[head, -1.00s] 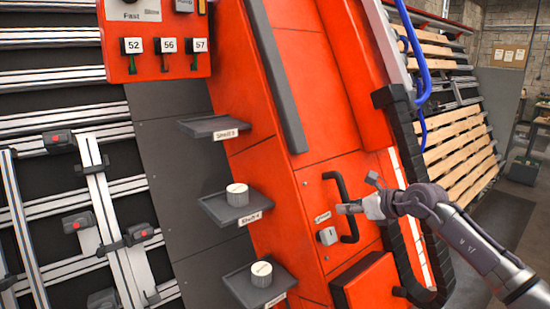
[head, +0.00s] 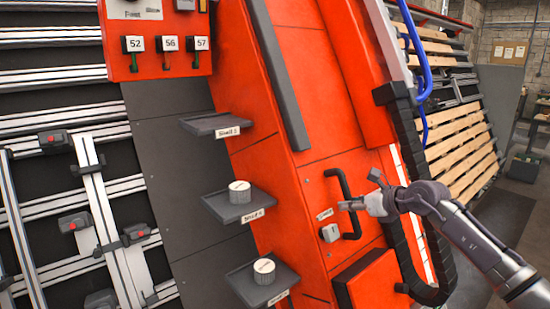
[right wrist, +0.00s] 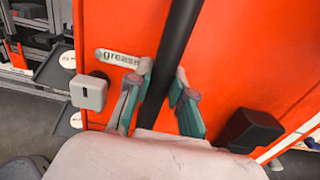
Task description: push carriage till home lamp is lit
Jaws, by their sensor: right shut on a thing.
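The carriage (head: 300,80) is a tall orange upright with a dark vertical bar handle (head: 346,188) on its face. My right gripper (head: 352,205) is shut on this handle. In the right wrist view its fingers (right wrist: 163,82) stand on either side of the black bar (right wrist: 178,40). An orange control panel (head: 118,68) is at the top left, cut off by the frame edge. A small yellow part (head: 203,5) shows at its top edge; I cannot tell whether it is a lamp. No lit home lamp can be made out. My left gripper is not in view.
Grey shelves (head: 212,125) with labels stick out left of the carriage; two hold pale round tins (head: 240,192). Rails with clamps (head: 75,222) fill the left. A black cable chain (head: 405,190) and blue hose run right of the handle. Slatted pallets (head: 462,140) stand behind.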

